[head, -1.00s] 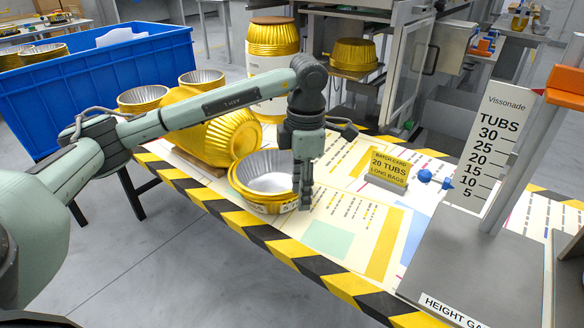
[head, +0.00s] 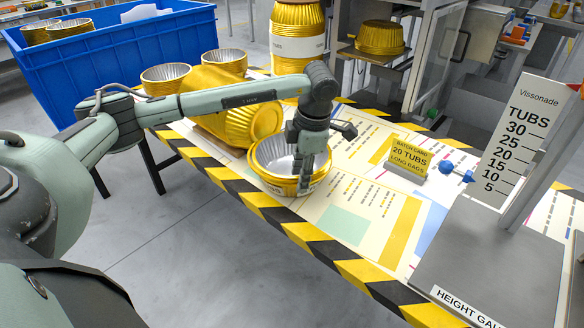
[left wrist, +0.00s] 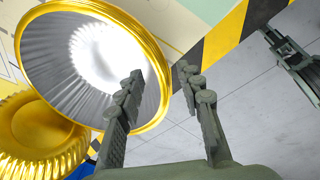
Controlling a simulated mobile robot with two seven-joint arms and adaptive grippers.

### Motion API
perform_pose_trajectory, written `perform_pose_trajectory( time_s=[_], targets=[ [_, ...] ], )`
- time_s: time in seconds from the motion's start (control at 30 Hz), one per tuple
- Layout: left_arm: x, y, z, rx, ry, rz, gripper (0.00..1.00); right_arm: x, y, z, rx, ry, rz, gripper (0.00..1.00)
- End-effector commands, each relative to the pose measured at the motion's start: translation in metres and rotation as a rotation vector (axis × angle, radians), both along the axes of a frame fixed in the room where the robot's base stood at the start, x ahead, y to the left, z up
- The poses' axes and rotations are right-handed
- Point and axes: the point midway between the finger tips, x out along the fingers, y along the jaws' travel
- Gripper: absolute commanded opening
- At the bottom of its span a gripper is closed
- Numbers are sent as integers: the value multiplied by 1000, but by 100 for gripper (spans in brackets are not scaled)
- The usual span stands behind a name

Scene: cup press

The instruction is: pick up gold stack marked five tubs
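The short gold stack of tubs (head: 268,173) with a silver inside stands on the table near its striped front edge. A pale label is on its side, but I cannot read it. My left gripper (head: 305,182) points down at the stack's right rim. In the left wrist view the stack's open mouth (left wrist: 75,55) faces the camera. My left gripper (left wrist: 158,76) is open there, one finger over the silver inside and the other outside the gold rim. Whether the fingers touch the rim cannot be told. My right gripper is not in view.
A big gold stack (head: 222,105) lies on its side behind. A tall labelled stack (head: 297,20) stands further back. The batch card (head: 409,158) reads 20 tubs. The height gauge (head: 507,145) stands at right. A blue crate (head: 120,60) is at left.

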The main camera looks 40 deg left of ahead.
Motion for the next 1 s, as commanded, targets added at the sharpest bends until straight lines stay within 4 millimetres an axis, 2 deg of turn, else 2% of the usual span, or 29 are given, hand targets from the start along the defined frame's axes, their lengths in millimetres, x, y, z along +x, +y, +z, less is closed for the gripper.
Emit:
perform_pose_trajectory(
  time_s=[0.17, 0.47, 1.0],
  targets=[
    [0, 0, 0, -1, -1, 0, 36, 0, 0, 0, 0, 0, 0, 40],
    [0, 0, 0, -1, -1, -1, 0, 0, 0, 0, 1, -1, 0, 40],
    [1, -1, 4, -1, -3, -1, 0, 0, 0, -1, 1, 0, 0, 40]
  ],
)
